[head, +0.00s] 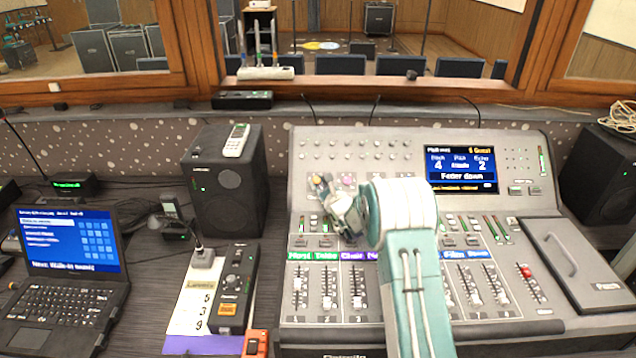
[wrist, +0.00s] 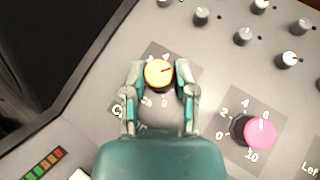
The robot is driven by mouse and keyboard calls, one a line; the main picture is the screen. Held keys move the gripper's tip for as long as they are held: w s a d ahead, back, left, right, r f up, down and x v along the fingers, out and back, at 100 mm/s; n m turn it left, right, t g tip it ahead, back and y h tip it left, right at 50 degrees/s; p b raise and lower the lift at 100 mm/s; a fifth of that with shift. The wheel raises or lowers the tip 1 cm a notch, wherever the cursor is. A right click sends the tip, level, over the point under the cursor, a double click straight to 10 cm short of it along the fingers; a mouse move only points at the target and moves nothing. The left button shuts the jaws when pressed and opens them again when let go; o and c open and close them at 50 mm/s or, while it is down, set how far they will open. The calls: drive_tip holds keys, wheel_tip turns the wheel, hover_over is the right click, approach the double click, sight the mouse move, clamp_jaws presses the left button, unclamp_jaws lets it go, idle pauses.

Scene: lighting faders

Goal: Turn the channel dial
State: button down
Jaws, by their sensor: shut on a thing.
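The yellow-orange dial (wrist: 159,74) sits on a dark square patch of the console, with a dark pointer line on its top. My gripper (wrist: 160,80) is shut on this dial, one finger on each side of it. In the head view my gripper (head: 322,188) reaches the upper left of the console, and the dial shows only in small part between the fingers. A pink dial (wrist: 260,134) with numbers around it stands to the right, apart from my gripper. It also shows in the head view (head: 348,179). The label by the yellow dial is partly hidden by my gripper.
The mixing console (head: 480,320) has a screen (head: 461,170) reading "Fader down" and several faders below. Small grey knobs (wrist: 202,15) stand beyond the dials. A black speaker (head: 225,190) is left of the console, with a laptop (head: 65,270) farther left.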

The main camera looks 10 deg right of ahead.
drive_tip(key=shift+a+f+m+t+h, duration=0.1)
drive_tip(key=shift+m+t+h, duration=0.2)
drive_tip(key=shift+m+h, duration=0.4)
drive_tip(key=shift+c, duration=2.1)
unclamp_jaws()
